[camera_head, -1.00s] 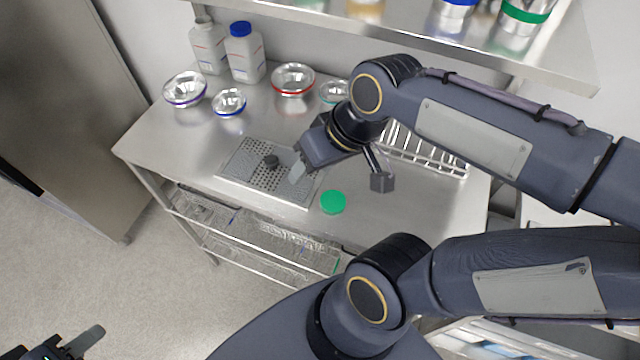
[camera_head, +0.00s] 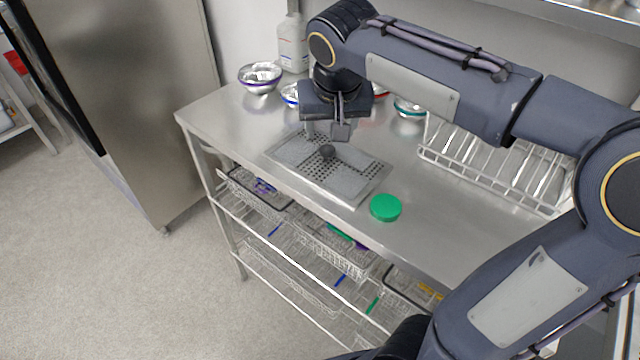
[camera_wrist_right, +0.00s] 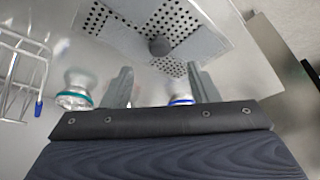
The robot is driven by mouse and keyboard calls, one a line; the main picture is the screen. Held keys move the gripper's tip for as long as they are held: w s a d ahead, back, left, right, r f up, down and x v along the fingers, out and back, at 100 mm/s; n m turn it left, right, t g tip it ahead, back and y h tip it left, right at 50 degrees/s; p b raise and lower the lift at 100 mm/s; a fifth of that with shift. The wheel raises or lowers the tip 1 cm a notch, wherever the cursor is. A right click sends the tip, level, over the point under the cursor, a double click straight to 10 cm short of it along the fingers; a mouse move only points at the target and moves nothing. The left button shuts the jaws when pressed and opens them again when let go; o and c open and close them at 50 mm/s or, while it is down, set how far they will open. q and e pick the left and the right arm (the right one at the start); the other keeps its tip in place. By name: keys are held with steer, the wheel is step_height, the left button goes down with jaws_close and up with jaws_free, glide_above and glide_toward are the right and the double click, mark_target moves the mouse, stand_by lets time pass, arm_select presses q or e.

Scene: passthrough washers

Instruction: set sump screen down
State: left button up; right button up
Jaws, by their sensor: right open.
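The sump screen, a flat grey plate with perforated patches (camera_head: 347,176) and a dark round knob (camera_head: 327,151), lies flat at the worktop's front edge. It also shows in the right wrist view (camera_wrist_right: 185,25), its knob (camera_wrist_right: 160,46) beyond the fingertips. My right gripper (camera_head: 325,131) is above the screen's back part, close behind the knob in the head view. Its two fingers (camera_wrist_right: 160,78) are apart with nothing between them. The gripper hides part of the screen's back edge. My left gripper is out of view.
A green lid (camera_head: 385,207) lies right of the screen. A white wire rack (camera_head: 490,172) stands at the right. Steel bowls (camera_head: 260,77) and a white bottle (camera_head: 293,45) stand at the back. Wire baskets (camera_head: 335,248) fill the shelf below. The worktop's left end is clear.

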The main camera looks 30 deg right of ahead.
mark_target(327, 148)
steer(key=x, duration=0.7)
steer(key=shift+w+f+b, duration=0.2)
steer(key=shift+f+b, duration=0.05)
steer(key=shift+b, duration=0.05)
steer(key=shift+r, duration=0.1)
jaws_close()
